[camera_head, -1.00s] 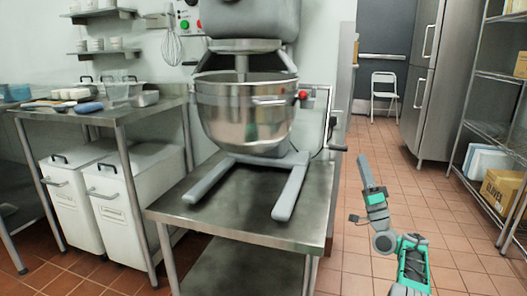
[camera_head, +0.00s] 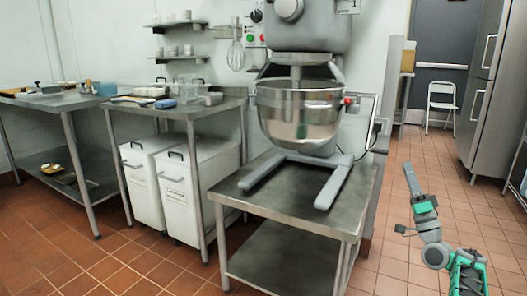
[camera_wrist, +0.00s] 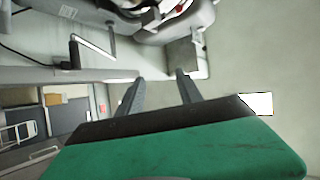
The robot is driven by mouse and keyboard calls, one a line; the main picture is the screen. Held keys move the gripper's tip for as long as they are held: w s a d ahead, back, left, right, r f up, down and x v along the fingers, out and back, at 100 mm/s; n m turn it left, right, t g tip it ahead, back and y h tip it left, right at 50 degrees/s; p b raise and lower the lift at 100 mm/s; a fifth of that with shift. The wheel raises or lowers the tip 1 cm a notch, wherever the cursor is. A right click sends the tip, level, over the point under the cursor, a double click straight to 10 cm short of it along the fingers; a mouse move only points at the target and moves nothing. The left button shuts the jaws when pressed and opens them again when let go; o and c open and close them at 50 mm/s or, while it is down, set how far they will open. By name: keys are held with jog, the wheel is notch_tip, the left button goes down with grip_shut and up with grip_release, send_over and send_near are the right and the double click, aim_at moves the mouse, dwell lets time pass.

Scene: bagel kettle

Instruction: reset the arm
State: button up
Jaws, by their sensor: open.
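My gripper (camera_wrist: 160,92) shows in the wrist view with two dark fingers apart and nothing between them. In the head view, my arm stands at the lower right, with my gripper (camera_head: 410,180) at its upper end, pointing up. It is in free air to the right of the steel mixer table and touches nothing.
A large mixer with a steel bowl (camera_head: 300,115) stands on a steel table (camera_head: 290,195) left of my arm. White bins (camera_head: 205,190) sit under a steel counter (camera_head: 190,110). A white chair (camera_head: 441,105) and a steel fridge (camera_head: 490,90) are behind. Tiled floor (camera_head: 420,150) around my arm is clear.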

jog(key=w+a+r+n+g+p, duration=0.3)
jog(key=a+r+g+p, duration=0.2)
jog(key=a+r+p, duration=0.4)
jog(key=w+a+r+n+g+p, duration=0.35)
jog(key=a+r+p, duration=0.45)
jog(key=a, duration=0.4)
jog(key=s+a+r+g+h+p, duration=0.25)
jog(key=s+a+g+p, duration=0.25)
jog(key=s+a+p, duration=0.3)
jog(key=s+f+g+h+p, duration=0.1)
jog(key=s+g+p, duration=0.4)
jog(key=s, duration=1.3)
jog(key=s+f+n+g+h+p, duration=0.1)
jog(key=s+g+h+p, duration=0.2)
jog(key=s+p, duration=0.7)
jog(key=s+g, duration=0.2)
jog(key=s, duration=0.6)
jog(key=shift+a, duration=0.1)
